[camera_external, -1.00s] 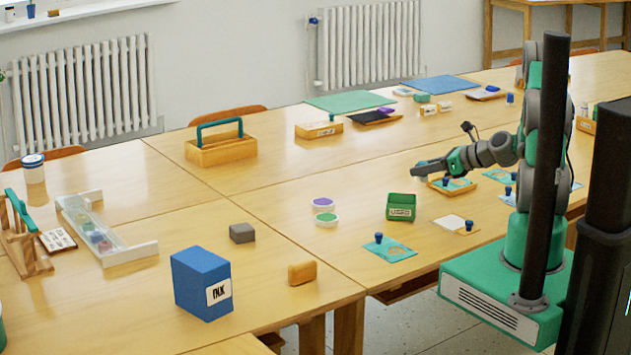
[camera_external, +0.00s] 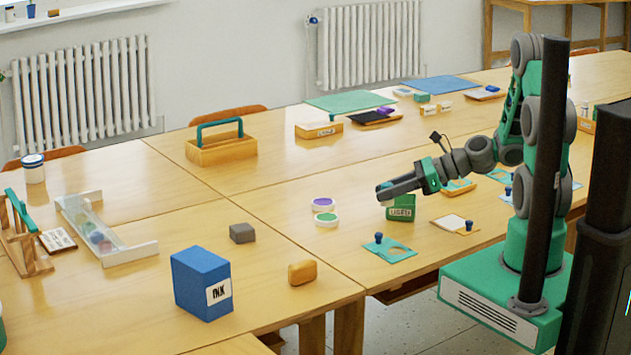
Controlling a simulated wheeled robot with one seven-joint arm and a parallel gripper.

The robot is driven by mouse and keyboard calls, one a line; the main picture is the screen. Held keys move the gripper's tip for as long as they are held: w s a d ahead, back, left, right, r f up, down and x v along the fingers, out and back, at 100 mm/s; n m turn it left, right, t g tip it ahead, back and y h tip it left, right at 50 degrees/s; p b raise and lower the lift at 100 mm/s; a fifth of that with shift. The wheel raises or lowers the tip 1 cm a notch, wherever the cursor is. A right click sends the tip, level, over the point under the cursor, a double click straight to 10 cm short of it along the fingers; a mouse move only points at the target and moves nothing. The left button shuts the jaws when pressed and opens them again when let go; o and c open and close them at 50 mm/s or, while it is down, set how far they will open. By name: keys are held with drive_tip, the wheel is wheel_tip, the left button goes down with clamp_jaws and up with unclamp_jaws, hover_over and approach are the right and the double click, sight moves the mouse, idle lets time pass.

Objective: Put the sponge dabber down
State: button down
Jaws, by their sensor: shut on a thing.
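My gripper (camera_external: 384,191) is at the end of my arm, pointing left over the right-hand table. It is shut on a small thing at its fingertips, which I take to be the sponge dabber. Its shape is mostly hidden by the fingers and too small to make out. The gripper is in front of the top of a green labelled box (camera_external: 400,212) in this view. I cannot tell its exact height above the table.
Purple (camera_external: 323,204) and green (camera_external: 326,220) round pads lie left of the gripper. A teal stencil card (camera_external: 398,255) with a blue-knobbed tool lies below it. A white-and-wood pad (camera_external: 447,222) lies to the right. Table between the green pad and stencil card is bare.

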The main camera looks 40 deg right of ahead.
drive_tip(key=s+a+n+g+y+b, duration=0.1)
drive_tip(key=s+a+n+g, duration=0.15)
drive_tip(key=a, duration=0.65)
drive_tip(key=s+a+n+g+y+b, duration=0.1)
drive_tip(key=s+a+n+g, duration=0.2)
drive_tip(key=a, duration=0.6)
drive_tip(key=s+a+n+g+b, duration=0.1)
drive_tip(key=s+a+n+g, duration=0.2)
drive_tip(key=a, duration=0.7)
drive_tip(key=w+r, duration=0.4)
drive_tip(key=w, duration=0.2)
hover_over(237, 272)
drive_tip(key=shift+m+y, duration=0.25)
drive_tip(key=shift+y, duration=0.05)
drive_tip(key=f, duration=0.5)
drive_tip(key=f+b, duration=0.1)
drive_tip(key=f, duration=0.4)
drive_tip(key=shift+s+d, duration=0.15)
drive_tip(key=shift+s, duration=0.05)
drive_tip(key=shift+w+f, duration=0.15)
drive_tip(key=shift+f, duration=0.15)
drive_tip(key=shift+a+f, duration=0.2)
drive_tip(key=shift+f, duration=1.45)
drive_tip(key=c, duration=1.1)
unclamp_jaws()
drive_tip(key=shift+c, duration=0.2)
